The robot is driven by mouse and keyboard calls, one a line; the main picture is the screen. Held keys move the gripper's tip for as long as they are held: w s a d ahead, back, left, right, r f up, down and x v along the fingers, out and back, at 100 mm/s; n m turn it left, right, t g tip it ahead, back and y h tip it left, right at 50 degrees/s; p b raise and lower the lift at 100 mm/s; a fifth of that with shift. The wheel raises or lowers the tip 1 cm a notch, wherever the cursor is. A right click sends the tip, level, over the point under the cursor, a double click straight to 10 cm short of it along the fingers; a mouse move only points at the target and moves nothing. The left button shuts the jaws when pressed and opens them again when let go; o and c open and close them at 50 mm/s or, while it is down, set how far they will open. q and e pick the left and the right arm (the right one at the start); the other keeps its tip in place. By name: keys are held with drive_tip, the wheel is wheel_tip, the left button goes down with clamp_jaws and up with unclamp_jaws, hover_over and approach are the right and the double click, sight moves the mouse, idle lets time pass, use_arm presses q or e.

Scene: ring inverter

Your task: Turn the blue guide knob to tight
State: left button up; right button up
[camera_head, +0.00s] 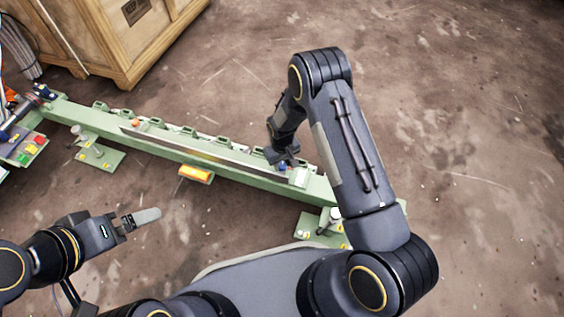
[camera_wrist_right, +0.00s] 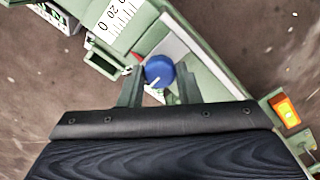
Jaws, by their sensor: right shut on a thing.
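The blue guide knob (camera_wrist_right: 159,70) sits on the green machine rail (camera_wrist_right: 190,45), with a pale pointer line on its top. In the head view the knob (camera_head: 283,168) is a small blue spot near the rail's right end. My right gripper (camera_wrist_right: 160,86) is shut on the blue guide knob, with one finger on each side of it. In the head view the right gripper (camera_head: 283,160) reaches down onto the rail. My left gripper (camera_head: 142,218) is over the floor in front of the rail, away from the knob.
A wooden crate (camera_head: 125,45) stands behind the rail at the upper left. An orange block (camera_head: 196,174) is on the rail's front side. A box with coloured buttons (camera_head: 28,150) is at the far left. A white number scale (camera_wrist_right: 115,20) lies beside the knob. Floor around is bare.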

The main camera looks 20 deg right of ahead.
sight(282, 165)
drive_tip(key=o, duration=1)
drive_tip(key=shift+c, duration=0.2)
wheel_tip(282, 165, up, 7)
drive_tip(key=p, duration=0.2)
drive_tip(key=shift+p, duration=0.4)
drive_tip(key=shift+r, duration=0.4)
